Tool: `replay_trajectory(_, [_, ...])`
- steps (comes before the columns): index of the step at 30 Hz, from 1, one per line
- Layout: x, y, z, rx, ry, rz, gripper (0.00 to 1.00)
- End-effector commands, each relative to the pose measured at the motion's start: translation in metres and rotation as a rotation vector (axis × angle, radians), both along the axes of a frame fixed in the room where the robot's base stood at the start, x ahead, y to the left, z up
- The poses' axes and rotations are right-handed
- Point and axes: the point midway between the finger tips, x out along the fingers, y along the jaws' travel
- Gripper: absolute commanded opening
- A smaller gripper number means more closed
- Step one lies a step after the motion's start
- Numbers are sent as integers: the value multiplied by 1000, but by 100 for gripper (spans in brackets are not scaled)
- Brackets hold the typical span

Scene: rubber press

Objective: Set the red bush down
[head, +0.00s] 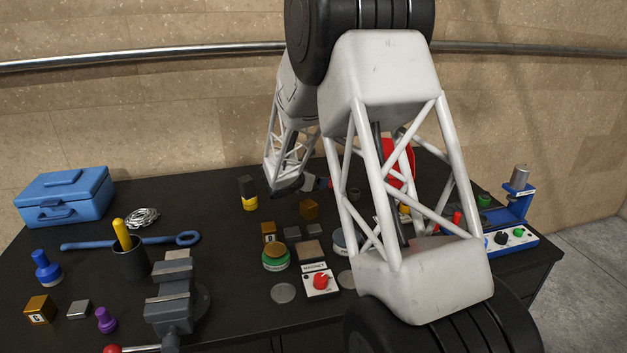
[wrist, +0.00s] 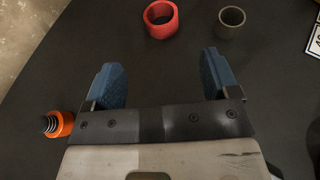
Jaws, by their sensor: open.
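The red bush (wrist: 160,19) is a short, thick-walled red ring. In the wrist view it stands on the dark table top, at the top centre, its hole facing up. My gripper (wrist: 161,80) is open, its two blue-padded fingers wide apart with nothing between them. The bush is beyond the fingertips and apart from them. In the head view my gripper (head: 308,185) is low over the back of the table, partly hidden by my arm. A small red patch shows beside it there; I cannot tell whether it is the bush.
A grey ring (wrist: 231,22) stands right of the red bush. An orange part with a dark coil (wrist: 60,124) is near the left finger.

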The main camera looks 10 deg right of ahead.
Motion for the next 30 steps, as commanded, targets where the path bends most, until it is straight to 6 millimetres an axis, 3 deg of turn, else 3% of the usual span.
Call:
replay_trajectory(8, [-6, -2, 5, 15, -11, -17, 81])
replay_trajectory(14, [-30, -8, 25, 78, -51, -87, 81])
replay_trajectory(30, [-166, -26, 103, 414, -269, -465, 81])
